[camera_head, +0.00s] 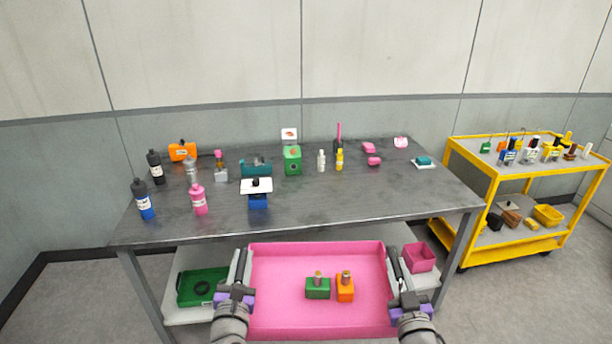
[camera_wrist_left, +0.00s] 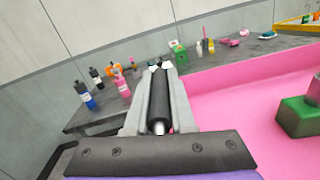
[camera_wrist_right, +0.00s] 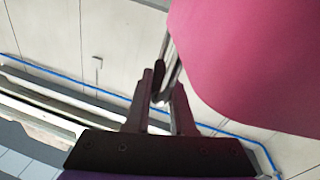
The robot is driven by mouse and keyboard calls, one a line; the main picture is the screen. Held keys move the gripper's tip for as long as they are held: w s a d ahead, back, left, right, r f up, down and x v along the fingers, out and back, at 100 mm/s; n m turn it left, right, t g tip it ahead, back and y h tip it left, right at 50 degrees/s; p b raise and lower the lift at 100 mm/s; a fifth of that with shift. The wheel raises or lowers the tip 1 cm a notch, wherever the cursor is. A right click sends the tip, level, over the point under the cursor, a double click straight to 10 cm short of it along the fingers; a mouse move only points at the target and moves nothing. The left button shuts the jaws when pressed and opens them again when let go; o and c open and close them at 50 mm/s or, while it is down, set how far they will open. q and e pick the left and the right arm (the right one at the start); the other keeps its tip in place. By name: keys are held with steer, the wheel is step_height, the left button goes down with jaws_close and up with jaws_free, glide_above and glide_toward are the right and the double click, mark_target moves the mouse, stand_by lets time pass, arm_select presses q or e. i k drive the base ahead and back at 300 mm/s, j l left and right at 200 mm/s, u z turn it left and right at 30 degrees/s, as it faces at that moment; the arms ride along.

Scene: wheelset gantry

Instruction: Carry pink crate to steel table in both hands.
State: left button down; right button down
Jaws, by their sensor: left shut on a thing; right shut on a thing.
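The pink crate (camera_head: 275,318) is held in front of me, in front of the steel table (camera_head: 330,212) and its lower shelf. A green block (camera_head: 318,290) and an orange block (camera_head: 345,290), each with a knob on top, stand inside it. My left gripper (camera_head: 242,268) is shut on the crate's left wall. My right gripper (camera_head: 398,265) is shut on its right wall. In the left wrist view the crate floor (camera_wrist_left: 240,110) lies right of the fingers. In the right wrist view part of the crate (camera_wrist_right: 255,60) shows at top right; the exact grip is hard to see there.
Bottles, such as a pink one (camera_head: 199,200) and a blue one (camera_head: 143,200), and small items stand along the table's left and back. Its front middle and right are mostly clear. A blue block (camera_head: 258,200) stands near the front. A yellow cart (camera_head: 480,170) stands right.

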mark_target(370, 194)
steer(key=i+l, duration=0.45)
steer(key=l, duration=0.25)
steer(key=i+l, duration=0.25)
steer(key=l, duration=0.1)
